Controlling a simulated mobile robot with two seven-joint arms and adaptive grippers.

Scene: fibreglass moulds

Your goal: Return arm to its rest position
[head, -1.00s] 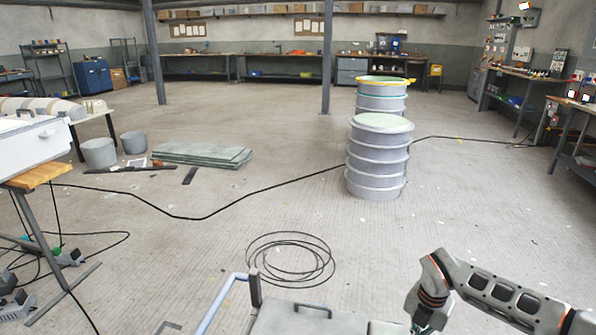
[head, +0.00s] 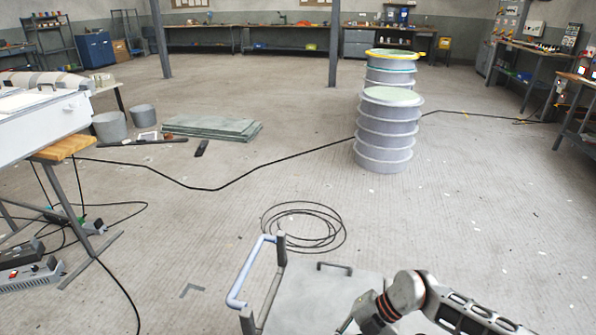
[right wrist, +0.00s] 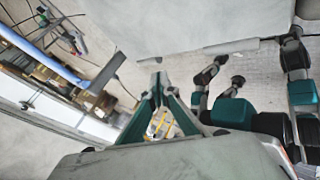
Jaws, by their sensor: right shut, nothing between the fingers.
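My right arm (head: 455,306) comes in at the bottom right of the head view, bent at an elbow, with its lower end cut off by the bottom edge. In the right wrist view my right gripper (right wrist: 159,82) shows its two green-sided fingers drawn together at the tips. Nothing is held between them. My left gripper is not in either view.
A grey flat surface with a blue-grey handle (head: 243,272) lies close to the right arm. A coiled black cable (head: 303,228) is on the floor beyond it.

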